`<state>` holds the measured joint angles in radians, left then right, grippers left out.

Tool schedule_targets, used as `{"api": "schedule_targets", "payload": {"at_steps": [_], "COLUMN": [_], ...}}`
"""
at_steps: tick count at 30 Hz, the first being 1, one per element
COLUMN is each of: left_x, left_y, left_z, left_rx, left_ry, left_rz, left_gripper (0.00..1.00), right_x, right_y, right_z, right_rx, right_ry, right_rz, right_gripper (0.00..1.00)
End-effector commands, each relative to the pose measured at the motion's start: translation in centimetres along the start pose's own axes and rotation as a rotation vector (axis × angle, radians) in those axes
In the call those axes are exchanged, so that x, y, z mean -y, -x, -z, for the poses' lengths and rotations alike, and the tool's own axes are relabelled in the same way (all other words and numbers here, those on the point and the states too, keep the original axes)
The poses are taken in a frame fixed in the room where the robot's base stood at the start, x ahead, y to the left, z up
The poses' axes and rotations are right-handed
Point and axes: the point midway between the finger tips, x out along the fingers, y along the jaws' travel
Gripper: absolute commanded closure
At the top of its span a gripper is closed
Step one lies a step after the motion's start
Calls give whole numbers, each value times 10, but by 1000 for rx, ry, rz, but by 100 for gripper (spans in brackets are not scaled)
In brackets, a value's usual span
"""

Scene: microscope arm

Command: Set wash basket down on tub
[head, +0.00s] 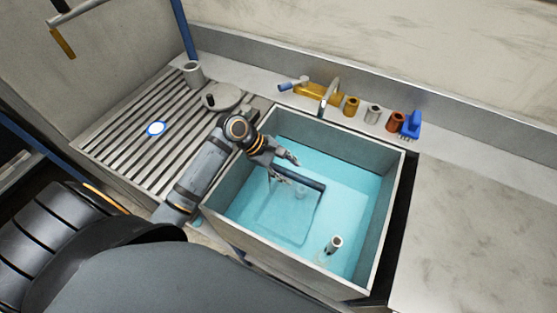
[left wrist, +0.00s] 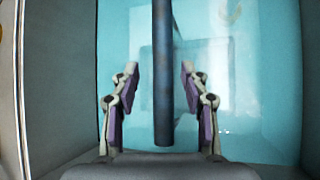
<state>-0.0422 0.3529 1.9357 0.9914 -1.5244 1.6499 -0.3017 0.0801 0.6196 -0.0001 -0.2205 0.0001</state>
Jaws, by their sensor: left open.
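The tub (head: 340,138) is a square grey basin with pale blue water in its bottom. A dark bar (head: 305,181), which looks like the wash basket's handle, lies inside the tub, with a faint square outline around and below it in the water; I cannot make out the basket's walls. My left gripper (head: 286,170) is over the tub's left half, open. In the left wrist view its two fingers stand apart on either side of the dark bar (left wrist: 163,80), with gaps on both sides. My right gripper is not in view.
A short metal tube (head: 333,244) stands in the tub near its front. A tap (head: 328,96), several small cups and a blue brush (head: 411,126) line the back ledge. A ribbed drainboard (head: 135,120) lies left. The right counter (head: 480,210) is clear.

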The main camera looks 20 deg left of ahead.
Motion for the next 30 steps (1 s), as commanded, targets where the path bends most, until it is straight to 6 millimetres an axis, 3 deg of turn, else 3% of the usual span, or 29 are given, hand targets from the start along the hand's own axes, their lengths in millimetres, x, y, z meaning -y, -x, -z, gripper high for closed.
{"api": "schedule_targets", "payload": {"at_steps": [6,12,30], "left_x": [0,0,0], "left_y": [51,76,84], "left_z": [2,1,0], "left_rx": [-9,-4,1], "left_ry": [-4,-2,0], "left_rz": [4,2,1], "left_gripper": [54,54,54], "right_x": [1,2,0], "right_y": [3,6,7], "right_z": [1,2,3], "right_rx": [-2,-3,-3], "right_ry": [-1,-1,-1], "right_rz": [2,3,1], "right_gripper": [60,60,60]}}
